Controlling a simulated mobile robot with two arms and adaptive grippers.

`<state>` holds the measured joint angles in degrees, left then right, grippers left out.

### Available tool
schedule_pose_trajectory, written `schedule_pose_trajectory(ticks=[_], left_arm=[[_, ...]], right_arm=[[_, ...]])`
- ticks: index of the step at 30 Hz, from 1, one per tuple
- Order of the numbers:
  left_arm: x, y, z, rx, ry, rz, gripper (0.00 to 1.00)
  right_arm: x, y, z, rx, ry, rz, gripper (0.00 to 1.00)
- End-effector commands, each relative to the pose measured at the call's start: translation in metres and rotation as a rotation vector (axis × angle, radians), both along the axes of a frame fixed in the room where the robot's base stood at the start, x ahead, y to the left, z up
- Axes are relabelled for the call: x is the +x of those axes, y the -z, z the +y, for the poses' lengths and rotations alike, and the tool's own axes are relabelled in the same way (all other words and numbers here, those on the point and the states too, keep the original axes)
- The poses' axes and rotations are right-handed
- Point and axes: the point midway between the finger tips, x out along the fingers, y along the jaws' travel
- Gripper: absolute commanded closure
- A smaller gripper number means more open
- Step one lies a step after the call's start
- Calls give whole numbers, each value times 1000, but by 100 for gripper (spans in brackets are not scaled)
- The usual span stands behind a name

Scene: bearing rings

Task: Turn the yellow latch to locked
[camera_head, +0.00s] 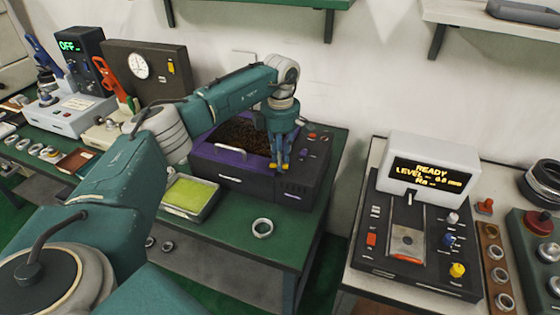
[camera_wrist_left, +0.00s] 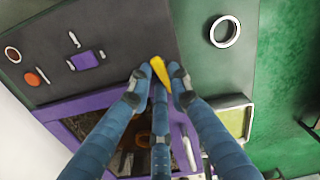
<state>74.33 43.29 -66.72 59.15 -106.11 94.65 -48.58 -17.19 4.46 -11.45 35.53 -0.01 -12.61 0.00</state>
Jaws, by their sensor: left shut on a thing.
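The yellow latch (camera_wrist_left: 160,70) shows in the left wrist view between my left gripper's fingertips, by the rim of the purple-edged box (camera_wrist_left: 90,100). The latch points away from the box's opening, slightly slanted. My left gripper (camera_wrist_left: 160,88) is shut on the latch from both sides. In the head view my left gripper (camera_head: 279,166) points down at the right part of the same dark purple-trimmed box (camera_head: 225,174), which holds brown granular material. The fingers hide part of the latch there. My right gripper is not in view.
A metal ring (camera_head: 263,228) lies on the green table (camera_head: 232,235), beside a tray with a yellow-green pad (camera_head: 188,197). A gauge box (camera_head: 147,67) stands behind my left arm. A separate table at right bears a READY display (camera_head: 430,172).

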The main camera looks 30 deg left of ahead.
Motion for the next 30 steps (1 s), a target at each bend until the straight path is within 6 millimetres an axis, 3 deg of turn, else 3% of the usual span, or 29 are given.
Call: schedule_pose_trajectory(ticks=[12, 30], left_arm=[[4, -2, 0, -1, 230, -7, 100], [5, -3, -1, 0, 279, -8, 100]], right_arm=[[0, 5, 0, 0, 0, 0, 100], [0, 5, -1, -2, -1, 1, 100]])
